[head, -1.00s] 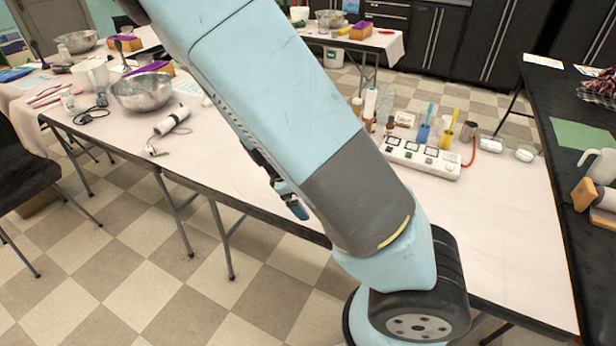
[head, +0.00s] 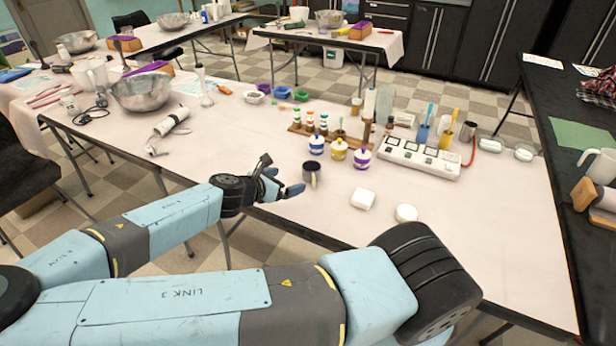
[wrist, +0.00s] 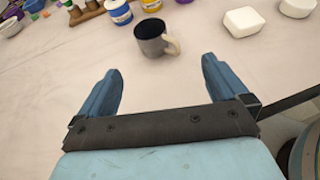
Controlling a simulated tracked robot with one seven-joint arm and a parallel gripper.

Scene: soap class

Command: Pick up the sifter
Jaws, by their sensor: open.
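A small dark grey, mug-shaped vessel with a light tan handle (head: 311,174) stands upright near the front edge of the white table. I cannot tell for sure that it is the sifter. In the wrist view the same vessel (wrist: 151,37) is ahead of my gripper, its handle pointing right. My gripper (head: 283,182) has blue fingers, is open and empty, and is just left of the vessel in the head view, not touching it. In the wrist view my gripper (wrist: 162,70) has bare tabletop between its fingers.
Two white soap-like blocks (head: 363,199) (head: 406,213) lie right of the vessel. Several coloured jars (head: 339,149) and a bottle rack (head: 310,128) stand behind it. A hand blender (head: 171,123) and steel bowl (head: 142,91) are left.

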